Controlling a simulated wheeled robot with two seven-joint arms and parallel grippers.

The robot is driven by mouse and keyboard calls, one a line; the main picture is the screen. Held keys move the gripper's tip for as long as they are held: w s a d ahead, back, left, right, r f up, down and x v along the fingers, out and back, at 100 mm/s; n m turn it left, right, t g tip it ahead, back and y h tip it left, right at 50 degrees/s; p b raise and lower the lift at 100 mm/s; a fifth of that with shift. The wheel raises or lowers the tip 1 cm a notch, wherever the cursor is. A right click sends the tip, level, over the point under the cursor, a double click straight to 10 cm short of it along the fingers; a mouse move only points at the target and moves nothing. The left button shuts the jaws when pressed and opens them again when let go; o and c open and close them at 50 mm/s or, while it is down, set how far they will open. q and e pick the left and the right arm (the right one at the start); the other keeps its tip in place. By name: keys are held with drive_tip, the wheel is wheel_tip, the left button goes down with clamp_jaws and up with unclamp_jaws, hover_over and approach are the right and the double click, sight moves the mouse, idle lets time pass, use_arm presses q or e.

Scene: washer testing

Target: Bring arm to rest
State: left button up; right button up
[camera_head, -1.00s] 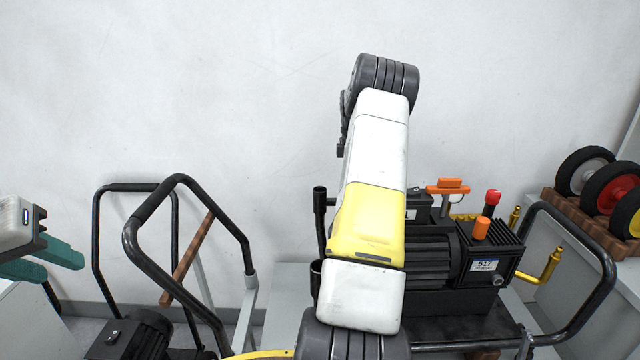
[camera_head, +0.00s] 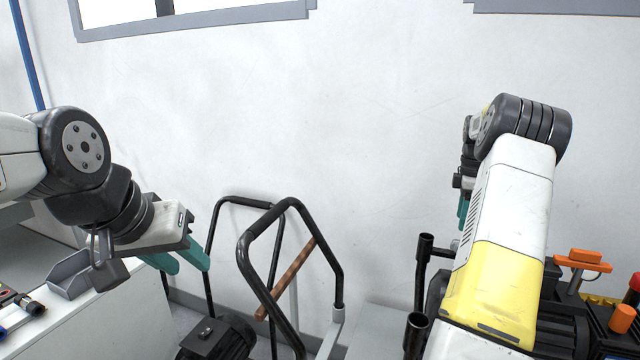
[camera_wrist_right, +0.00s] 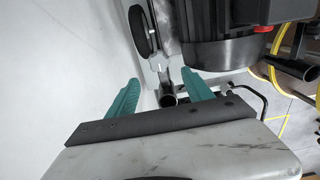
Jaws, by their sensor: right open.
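My right arm (camera_head: 505,220) rises in front of the wall at the right of the head view, its elbow bent at the top. My right gripper (camera_head: 464,208) is mostly hidden behind that arm, with only a bit of teal finger showing. In the right wrist view my right gripper (camera_wrist_right: 163,88) has its two teal fingers well apart and nothing between them. My left arm (camera_head: 85,150) comes in from the left. My left gripper (camera_head: 190,264) points down and right with its teal fingers apart and empty, beside a white cabinet (camera_head: 115,325).
A black-framed cart (camera_head: 285,210) stands left of centre with a dark motor (camera_head: 218,338) by it. A black machine (camera_head: 565,340) with orange knobs (camera_head: 584,260) is partly behind my right arm. In the wrist view a dark machine (camera_wrist_right: 225,40) is close beyond the fingers. A grey tray (camera_head: 75,272) is at left.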

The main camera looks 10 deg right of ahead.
drive_tip(key=s+a+r+m+t, duration=0.2)
drive_tip(key=s+a+r+m, duration=0.15)
drive_tip(key=a+r, duration=0.65)
drive_tip(key=s+a+r+m+t, duration=0.15)
drive_tip(key=s+a+r, duration=0.35)
drive_tip(key=a, duration=0.8)
drive_tip(key=s+a+f+m+t+y, duration=0.1)
drive_tip(key=s+a+m, duration=0.2)
drive_tip(key=s+a, duration=0.4)
drive_tip(key=s+a+f+m+t+y, duration=0.1)
drive_tip(key=s+a+m, duration=0.2)
drive_tip(key=s+a, duration=0.4)
drive_tip(key=s, duration=0.5)
drive_tip(key=shift+s+a+f+m+t, duration=0.25)
drive_tip(key=shift+s+f+m+t, duration=0.05)
drive_tip(key=shift+s+f+t, duration=0.1)
